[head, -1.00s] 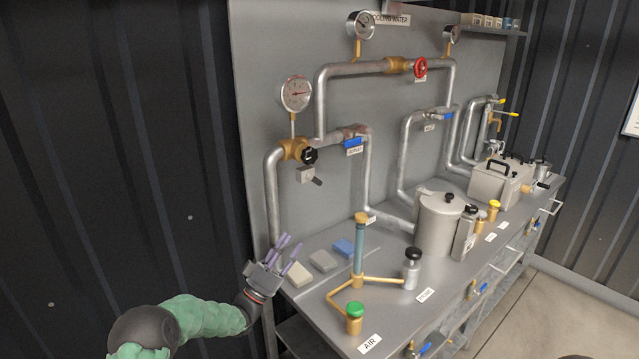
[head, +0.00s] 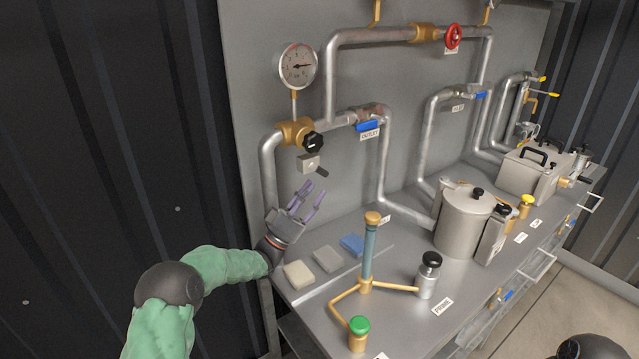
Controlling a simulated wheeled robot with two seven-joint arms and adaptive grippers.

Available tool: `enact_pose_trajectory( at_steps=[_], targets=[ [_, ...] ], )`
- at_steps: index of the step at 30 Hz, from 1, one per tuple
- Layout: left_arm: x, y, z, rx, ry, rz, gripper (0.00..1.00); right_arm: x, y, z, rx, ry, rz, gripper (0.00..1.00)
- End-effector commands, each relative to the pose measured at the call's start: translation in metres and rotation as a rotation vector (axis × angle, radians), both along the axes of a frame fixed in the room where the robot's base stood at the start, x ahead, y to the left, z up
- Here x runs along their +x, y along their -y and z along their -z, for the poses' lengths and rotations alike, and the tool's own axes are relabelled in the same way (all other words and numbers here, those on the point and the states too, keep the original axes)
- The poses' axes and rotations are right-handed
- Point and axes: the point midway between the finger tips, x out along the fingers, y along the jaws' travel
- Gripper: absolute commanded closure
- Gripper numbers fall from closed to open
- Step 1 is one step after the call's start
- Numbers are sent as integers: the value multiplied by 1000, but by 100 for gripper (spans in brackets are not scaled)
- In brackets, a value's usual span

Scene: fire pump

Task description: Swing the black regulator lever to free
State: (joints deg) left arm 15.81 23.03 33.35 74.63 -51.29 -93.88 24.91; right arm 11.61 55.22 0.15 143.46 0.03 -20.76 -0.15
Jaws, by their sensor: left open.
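The brass regulator (head: 294,132) sits on the pipe at the left of the panel, with a black knob (head: 313,143) on its front. Below it is a small grey block (head: 308,164) with a short black lever (head: 322,173) pointing down to the right. My left gripper (head: 312,194) is open and empty just below the lever, its purple fingers pointing up. It looks apart from the lever, though the depth between them is hard to judge. My right gripper is not in view.
A pressure gauge (head: 298,66) stands above the regulator. The blue OUTLET handle (head: 367,126) is to its right. Beige, grey and blue blocks lie on the bench near my left wrist. A blue column (head: 368,250) and a steel pot (head: 464,222) stand further right.

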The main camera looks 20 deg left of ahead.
Motion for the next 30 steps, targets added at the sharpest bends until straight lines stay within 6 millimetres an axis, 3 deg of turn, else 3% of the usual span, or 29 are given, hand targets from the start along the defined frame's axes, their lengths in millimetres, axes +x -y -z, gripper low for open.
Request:
enact_pose_trajectory(
  at_steps=[9,19,23,24,30],
  targets=[
    [19,15,-23,-1,0,1,59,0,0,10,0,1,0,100],
    [21,17,-27,-1,-1,0,59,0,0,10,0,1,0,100],
    [21,17,-27,-1,-1,0,96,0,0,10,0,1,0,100],
    [21,17,-27,-1,-1,0,100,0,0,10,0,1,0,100],
    [21,17,-26,-2,0,0,100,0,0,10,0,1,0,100]
  ],
)
